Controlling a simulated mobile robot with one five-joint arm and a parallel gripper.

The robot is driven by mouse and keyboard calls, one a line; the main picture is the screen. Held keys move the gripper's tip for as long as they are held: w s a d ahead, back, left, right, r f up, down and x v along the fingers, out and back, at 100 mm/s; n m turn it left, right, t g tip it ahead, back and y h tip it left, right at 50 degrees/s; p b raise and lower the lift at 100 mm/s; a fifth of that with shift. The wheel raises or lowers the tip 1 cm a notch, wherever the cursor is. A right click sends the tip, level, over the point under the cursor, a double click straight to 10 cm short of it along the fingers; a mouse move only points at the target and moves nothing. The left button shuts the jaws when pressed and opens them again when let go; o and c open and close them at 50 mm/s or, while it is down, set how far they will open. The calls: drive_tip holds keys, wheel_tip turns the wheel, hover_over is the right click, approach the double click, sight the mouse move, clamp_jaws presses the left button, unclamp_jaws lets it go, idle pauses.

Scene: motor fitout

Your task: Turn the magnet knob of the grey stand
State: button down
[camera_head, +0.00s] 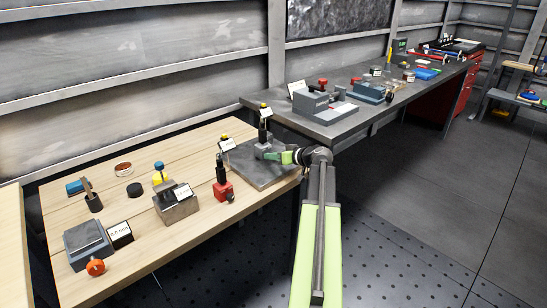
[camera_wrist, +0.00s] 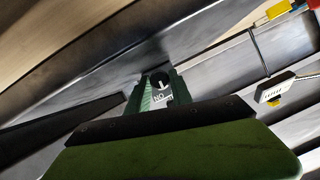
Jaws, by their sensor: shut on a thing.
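The grey stand (camera_head: 264,144) stands upright on a dark plate (camera_head: 262,176) at the back right of the wooden bench in the head view. My gripper (camera_head: 277,156), with green fingers, reaches in from the right at the stand's base. In the wrist view the black magnet knob (camera_wrist: 161,80) with a white arrow sits between my two fingers (camera_wrist: 160,88). They are shut on it. A small white label (camera_wrist: 162,98) with partly readable letters shows just below the knob. In the head view my fingers hide the knob.
A red-based stand (camera_head: 222,190) stands left of the dark plate. A metal block (camera_head: 175,208) with a blue-topped post and a grey box (camera_head: 88,244) with an orange knob are farther left. The dark bench (camera_head: 335,124) behind carries a grey machine (camera_head: 318,103). The floor at right is clear.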

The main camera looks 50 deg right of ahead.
drive_tip(key=c, duration=1.1)
unclamp_jaws()
drive_tip(key=shift+p+v, duration=3.2)
drive_tip(key=shift+v, duration=5.5)
